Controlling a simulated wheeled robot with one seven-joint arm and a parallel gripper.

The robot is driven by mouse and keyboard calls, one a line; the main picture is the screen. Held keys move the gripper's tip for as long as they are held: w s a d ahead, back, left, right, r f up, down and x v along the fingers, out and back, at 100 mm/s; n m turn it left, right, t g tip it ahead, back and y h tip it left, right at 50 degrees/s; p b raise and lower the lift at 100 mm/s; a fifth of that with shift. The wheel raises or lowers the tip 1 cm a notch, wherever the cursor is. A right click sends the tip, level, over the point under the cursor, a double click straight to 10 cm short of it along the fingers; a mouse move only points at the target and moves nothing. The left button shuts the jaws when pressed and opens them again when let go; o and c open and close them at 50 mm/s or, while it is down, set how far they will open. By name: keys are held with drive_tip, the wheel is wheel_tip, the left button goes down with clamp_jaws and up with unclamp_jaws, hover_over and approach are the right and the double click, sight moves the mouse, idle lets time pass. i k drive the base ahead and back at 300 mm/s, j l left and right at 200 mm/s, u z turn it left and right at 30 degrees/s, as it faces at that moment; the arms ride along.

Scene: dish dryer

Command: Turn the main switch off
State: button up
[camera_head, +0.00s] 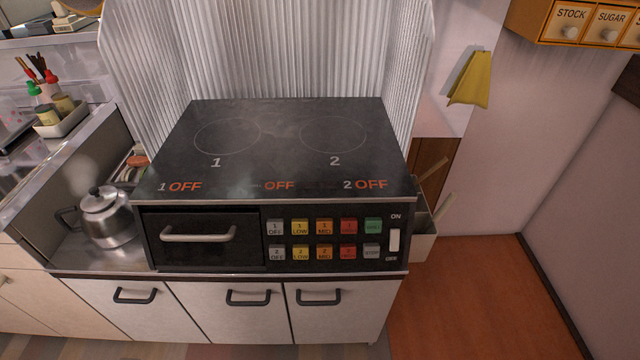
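The main switch (394,240) is a small white rocker at the right end of the black cooker's front panel. It has ON printed above it and OFF below it. I cannot tell from this view which way the rocker is tipped. The cooker (280,165) has a dark flat top with two ring outlines marked 1 and 2. Orange OFF words show along its front edge. Two rows of coloured buttons (325,239) sit left of the switch. My gripper is not in view.
A drawer with a metal handle (198,234) is left of the buttons. White cupboards with dark handles (248,298) are below. A steel kettle (107,216) stands at the left. A pale bin (424,238) stands just right of the cooker. Open wooden floor (470,300) lies to the right.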

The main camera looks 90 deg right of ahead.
sight(395, 233)
drive_tip(key=z, duration=2.85)
